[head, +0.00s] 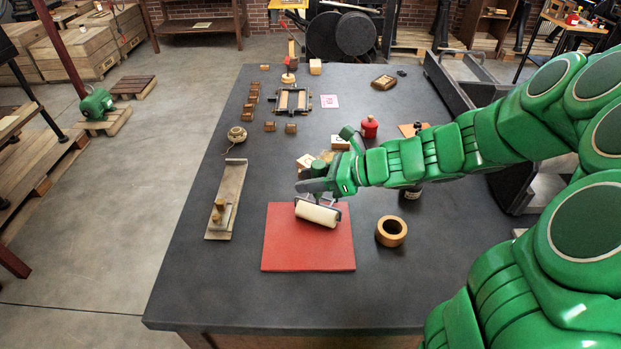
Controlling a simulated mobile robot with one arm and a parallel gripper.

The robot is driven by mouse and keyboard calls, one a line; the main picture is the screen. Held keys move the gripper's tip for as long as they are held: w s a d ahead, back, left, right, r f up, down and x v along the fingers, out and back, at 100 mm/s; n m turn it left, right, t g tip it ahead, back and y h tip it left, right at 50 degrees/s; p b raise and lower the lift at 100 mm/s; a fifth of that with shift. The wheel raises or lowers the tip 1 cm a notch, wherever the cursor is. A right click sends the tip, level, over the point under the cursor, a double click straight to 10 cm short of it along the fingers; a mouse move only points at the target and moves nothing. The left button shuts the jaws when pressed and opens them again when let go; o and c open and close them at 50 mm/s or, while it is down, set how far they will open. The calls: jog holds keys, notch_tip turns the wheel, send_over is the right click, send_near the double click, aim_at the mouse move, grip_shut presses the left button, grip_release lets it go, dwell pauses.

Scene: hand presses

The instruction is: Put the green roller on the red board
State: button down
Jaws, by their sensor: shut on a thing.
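The green roller has a cream drum (317,212) in a dark frame and a green handle top that shows just above my gripper. My gripper (318,184) is shut on the roller's handle, and the jaws hide part of it. The drum is over the upper right part of the red board (290,250), tilted slightly down to the right. I cannot tell whether the drum touches the board or hangs just above it. The red board lies flat on the dark table, with its lower part bare.
On the dark table (240,300), a metal tray with brass pieces (227,200) lies left of the board. A wooden ring (391,231) stands to the right. A red bottle (369,127) and small wooden blocks lie farther back. The table's front is clear.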

jog(key=shift+f, duration=0.7)
jog(key=c, duration=0.7)
grip_release()
jog(key=shift+r, duration=0.2)
jog(key=shift+d+r, duration=0.15)
jog(key=shift+r, duration=0.4)
jog(key=v, duration=1.1)
jog(key=shift+d, duration=0.3)
